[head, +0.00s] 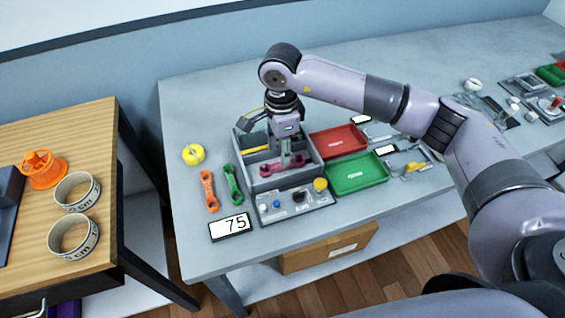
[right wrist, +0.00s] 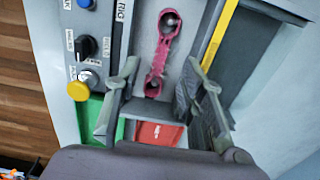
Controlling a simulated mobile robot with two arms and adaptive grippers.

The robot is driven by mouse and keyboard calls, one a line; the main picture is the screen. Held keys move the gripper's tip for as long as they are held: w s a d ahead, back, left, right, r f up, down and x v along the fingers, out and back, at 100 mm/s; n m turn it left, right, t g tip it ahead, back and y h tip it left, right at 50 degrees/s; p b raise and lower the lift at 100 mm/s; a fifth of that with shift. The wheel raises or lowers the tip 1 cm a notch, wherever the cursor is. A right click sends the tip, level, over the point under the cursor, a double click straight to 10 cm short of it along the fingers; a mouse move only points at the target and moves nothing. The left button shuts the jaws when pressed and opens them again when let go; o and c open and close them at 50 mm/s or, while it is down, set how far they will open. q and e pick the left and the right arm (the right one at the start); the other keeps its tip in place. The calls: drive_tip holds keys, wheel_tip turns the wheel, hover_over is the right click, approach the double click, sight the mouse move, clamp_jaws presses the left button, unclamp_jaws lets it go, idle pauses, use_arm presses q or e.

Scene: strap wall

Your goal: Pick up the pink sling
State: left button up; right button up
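The pink sling (head: 268,169) lies in the front compartment of a grey divided bin (head: 288,182) on the grey table. It also shows in the right wrist view (right wrist: 155,72), a strap with a loop at each end. My right gripper (head: 288,160) points down over the bin, and part of the sling is hidden behind it in the head view. In the right wrist view its two fingers (right wrist: 160,85) are spread apart, with the sling visible between and beyond them. Nothing is between the fingertips that I can see as gripped. My left gripper is not in view.
A control panel (head: 285,207) with knobs stands before the bin. Orange (head: 208,190) and green (head: 232,184) slings lie left of it. Red (head: 338,141) and green (head: 357,174) trays stand right. A yellow strip (head: 256,149) is in the bin's rear compartment. Dividers and walls surround the sling.

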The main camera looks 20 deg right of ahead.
drive_tip(key=shift+d+f+p, duration=0.1)
drive_tip(key=shift+f+p, duration=0.25)
drive_tip(key=shift+f, duration=0.1)
wheel_tip(320, 180, down, 4)
drive_tip(key=shift+d+r+p, duration=0.1)
drive_tip(key=shift+r+p, duration=0.1)
drive_tip(key=shift+p, duration=0.4)
drive_tip(key=shift+w+f, duration=0.1)
drive_tip(key=shift+f, duration=0.2)
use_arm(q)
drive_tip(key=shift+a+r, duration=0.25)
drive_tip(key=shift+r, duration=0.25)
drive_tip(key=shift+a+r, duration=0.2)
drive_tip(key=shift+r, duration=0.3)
use_arm(e)
drive_tip(key=shift+c, duration=0.2)
clamp_jaws()
